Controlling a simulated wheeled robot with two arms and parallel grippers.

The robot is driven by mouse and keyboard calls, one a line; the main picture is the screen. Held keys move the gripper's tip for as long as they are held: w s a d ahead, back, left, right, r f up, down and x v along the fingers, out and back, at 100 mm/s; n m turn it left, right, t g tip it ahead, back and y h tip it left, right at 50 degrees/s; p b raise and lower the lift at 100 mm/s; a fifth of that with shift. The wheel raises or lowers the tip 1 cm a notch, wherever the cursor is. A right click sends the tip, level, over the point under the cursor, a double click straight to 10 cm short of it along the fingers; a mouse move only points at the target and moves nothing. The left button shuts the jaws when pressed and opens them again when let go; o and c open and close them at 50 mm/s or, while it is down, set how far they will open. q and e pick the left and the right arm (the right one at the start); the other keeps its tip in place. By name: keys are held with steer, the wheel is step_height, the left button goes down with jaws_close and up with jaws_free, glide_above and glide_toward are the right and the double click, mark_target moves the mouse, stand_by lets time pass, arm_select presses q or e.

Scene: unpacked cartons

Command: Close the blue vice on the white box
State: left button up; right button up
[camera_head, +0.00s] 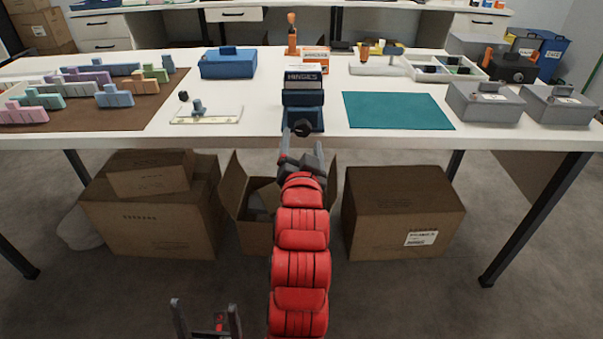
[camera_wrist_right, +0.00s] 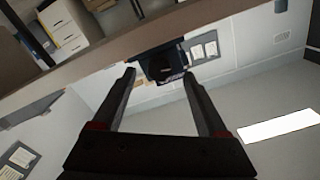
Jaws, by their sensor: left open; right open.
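My right gripper (camera_head: 301,154) is open and empty, just in front of and below the handle. In the right wrist view, the dark handle (camera_wrist_right: 166,66) shows ahead, between and just beyond the open fingertips (camera_wrist_right: 159,72). My left gripper (camera_head: 206,309) is open and empty, low in front of the table.
An orange-and-white carton (camera_head: 316,56) stands behind the vice. A small plate with a blue knob (camera_head: 205,114) lies left of it, and a teal mat (camera_head: 397,110) lies right. Cardboard cartons (camera_head: 403,214) stand on the floor under the table (camera_head: 262,141).

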steer(key=s+p, duration=1.4)
steer(key=p, duration=0.1)
steer(key=shift+p, duration=0.35)
steer(key=shift+f, duration=0.1)
